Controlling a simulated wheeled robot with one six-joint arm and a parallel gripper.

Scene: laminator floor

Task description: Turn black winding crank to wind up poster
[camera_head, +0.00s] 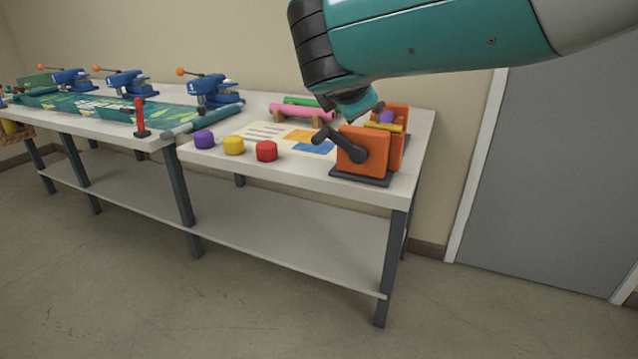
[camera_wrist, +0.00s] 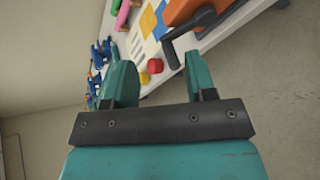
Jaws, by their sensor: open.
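The black winding crank (camera_head: 341,145) is on the front face of an orange winder (camera_head: 363,150) at the right end of the near table. Its handle points up and left in the head view. The poster (camera_head: 292,138) lies flat beside the winder, with yellow, orange and blue blocks of colour. In the wrist view the crank (camera_wrist: 174,50) shows beyond the right finger, in front of the orange winder (camera_wrist: 192,12). My gripper (camera_wrist: 160,82) is open and empty, with its fingers apart from the crank. In the head view my arm hides most of the gripper, above the winder.
Purple (camera_head: 204,139), yellow (camera_head: 234,145) and red (camera_head: 267,151) knobs stand along the table's front edge. Pink and green rolls (camera_head: 302,111) lie behind the poster. Blue clamp devices (camera_head: 212,90) and a green banner (camera_head: 95,106) occupy the left table. The floor in front is clear.

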